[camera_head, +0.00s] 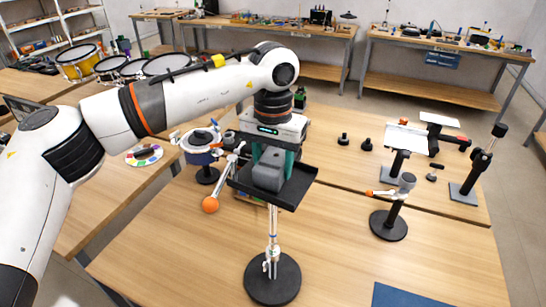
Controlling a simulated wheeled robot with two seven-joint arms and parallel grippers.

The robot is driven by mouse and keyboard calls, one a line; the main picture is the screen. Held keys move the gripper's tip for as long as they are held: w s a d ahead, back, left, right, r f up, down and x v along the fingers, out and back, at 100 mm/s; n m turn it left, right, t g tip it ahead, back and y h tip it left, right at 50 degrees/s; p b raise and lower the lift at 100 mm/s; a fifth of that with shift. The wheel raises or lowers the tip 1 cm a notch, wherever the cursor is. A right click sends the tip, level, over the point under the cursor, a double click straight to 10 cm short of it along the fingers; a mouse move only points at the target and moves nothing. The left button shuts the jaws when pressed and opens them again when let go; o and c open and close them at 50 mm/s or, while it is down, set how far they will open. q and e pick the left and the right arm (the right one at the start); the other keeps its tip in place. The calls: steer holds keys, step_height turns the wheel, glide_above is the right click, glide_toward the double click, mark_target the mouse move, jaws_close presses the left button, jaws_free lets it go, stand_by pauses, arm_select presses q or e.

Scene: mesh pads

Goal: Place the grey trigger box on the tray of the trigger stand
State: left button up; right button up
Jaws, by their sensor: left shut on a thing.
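The grey trigger box (268,172) is between the teal fingers of my left gripper (273,164), which points down and is shut on it. The box shows against the black tray (300,188) of the trigger stand. Its lower end looks at or just above the tray floor; I cannot tell whether it touches. The stand has a thin metal pole and a round black base (272,279) on the table. The gripper body hides the tray's back part. My right gripper is not in view.
An orange ball (210,204) on an arm sticks out left of the tray. Right of it stands another round-based stand (388,225). Behind are a drum pad (201,147), small black knobs (343,139) and a white plate stand (407,139). A blue mat (405,297) lies at the front; the table front is otherwise clear.

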mark_target(274, 160)
arm_select(q)
steer(key=shift+f, duration=0.15)
steer(key=o, duration=1.3)
steer(key=shift+c, duration=0.2)
steer(key=shift+r, duration=0.65)
step_height(274, 160, up, 11)
steer(key=b, duration=0.2)
steer(key=shift+b, duration=0.3)
